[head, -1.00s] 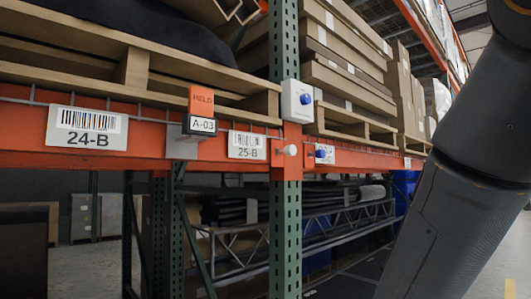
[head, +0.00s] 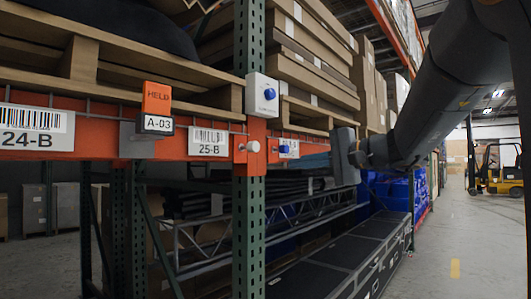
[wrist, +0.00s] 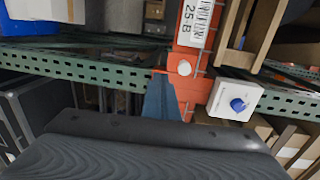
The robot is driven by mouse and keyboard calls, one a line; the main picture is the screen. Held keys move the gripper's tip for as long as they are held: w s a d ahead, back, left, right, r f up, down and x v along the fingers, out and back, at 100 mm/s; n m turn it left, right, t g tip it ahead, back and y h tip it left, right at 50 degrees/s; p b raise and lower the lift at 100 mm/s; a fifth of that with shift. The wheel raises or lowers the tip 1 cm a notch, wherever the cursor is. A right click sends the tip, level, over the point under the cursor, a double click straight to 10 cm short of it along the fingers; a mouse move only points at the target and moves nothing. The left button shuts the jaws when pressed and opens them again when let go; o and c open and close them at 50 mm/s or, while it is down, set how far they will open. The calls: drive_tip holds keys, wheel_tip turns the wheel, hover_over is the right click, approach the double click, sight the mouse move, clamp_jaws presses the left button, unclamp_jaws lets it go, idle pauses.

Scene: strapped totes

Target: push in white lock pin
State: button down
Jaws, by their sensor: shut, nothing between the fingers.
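The white lock pin (head: 253,147) is a small round knob on the orange beam end at the green upright, right of the 25-B label. It also shows in the wrist view (wrist: 184,67), just right of my fingertips. My gripper (head: 305,162) is to the right of the pin in the head view, its blue fingers pointing left towards the upright. In the wrist view the shut fingers (wrist: 160,82) form a narrow blue wedge beyond the dark palm. They look apart from the pin; the exact depth gap is unclear. How far the pin sticks out is hard to tell.
A white box with a blue knob (head: 263,95) sits above the pin on the green upright (head: 249,210). Another blue knob (head: 285,149) is on the beam to the right. A yellow forklift (head: 497,168) stands in the open aisle at right.

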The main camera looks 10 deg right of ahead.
wheel_tip(320, 180, up, 5)
drive_tip(key=d+t, duration=0.1)
drive_tip(key=d, duration=0.1)
drive_tip(key=p, duration=0.6)
approach(256, 146)
drive_tip(key=shift+y, duration=0.3)
drive_tip(key=x, duration=0.6)
drive_tip(key=shift+w+f, duration=0.3)
drive_tip(key=shift+a, duration=0.1)
drive_tip(key=b+x, duration=0.2)
drive_tip(key=shift+w+a+f+b, duration=0.2)
drive_tip(key=shift+w+b, duration=0.1)
drive_tip(key=shift+w, duration=0.1)
drive_tip(key=shift+w+a+r+b, duration=0.15)
drive_tip(key=shift+w+a+b, duration=0.15)
drive_tip(key=shift+w+b, duration=0.1)
drive_tip(key=shift+r, duration=0.15)
